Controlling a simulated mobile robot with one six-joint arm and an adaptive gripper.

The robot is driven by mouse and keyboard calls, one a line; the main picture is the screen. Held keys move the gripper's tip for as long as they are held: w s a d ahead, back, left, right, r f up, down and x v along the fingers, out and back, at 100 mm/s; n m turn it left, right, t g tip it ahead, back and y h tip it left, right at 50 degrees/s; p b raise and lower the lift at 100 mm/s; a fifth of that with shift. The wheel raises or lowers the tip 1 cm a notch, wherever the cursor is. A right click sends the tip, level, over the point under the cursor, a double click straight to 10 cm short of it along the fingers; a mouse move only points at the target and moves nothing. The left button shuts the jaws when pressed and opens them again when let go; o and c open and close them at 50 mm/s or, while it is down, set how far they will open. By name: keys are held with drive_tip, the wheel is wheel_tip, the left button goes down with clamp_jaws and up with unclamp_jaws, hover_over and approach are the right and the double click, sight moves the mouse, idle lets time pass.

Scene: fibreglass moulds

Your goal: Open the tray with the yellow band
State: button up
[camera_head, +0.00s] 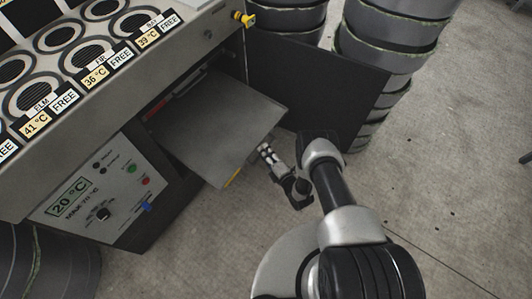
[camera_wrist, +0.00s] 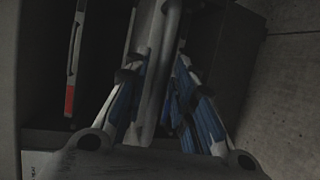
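A flat grey tray (camera_head: 222,118) sticks well out of the dark cabinet under the worktop. A bit of yellow band (camera_head: 232,178) shows on its front edge, at the lower corner. My gripper (camera_head: 266,150) is at this front edge, coming from the right. In the wrist view, a grey bar (camera_wrist: 163,70), which looks like the tray's handle, runs between the two blue-padded fingers of my gripper (camera_wrist: 165,62). The fingers converge on the bar and look shut on it. Most of the yellow band is hidden by the tray's edge and my gripper.
A red-banded tray (camera_wrist: 70,98) stays inside the cabinet. The dark cabinet door (camera_head: 310,85) stands open to the right of the tray. Stacked grey moulds (camera_head: 385,65) stand behind it. A control panel (camera_head: 100,190) is at left. The floor in front is clear.

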drive_tip(key=shift+o, duration=0.3)
drive_tip(key=v, duration=1.2)
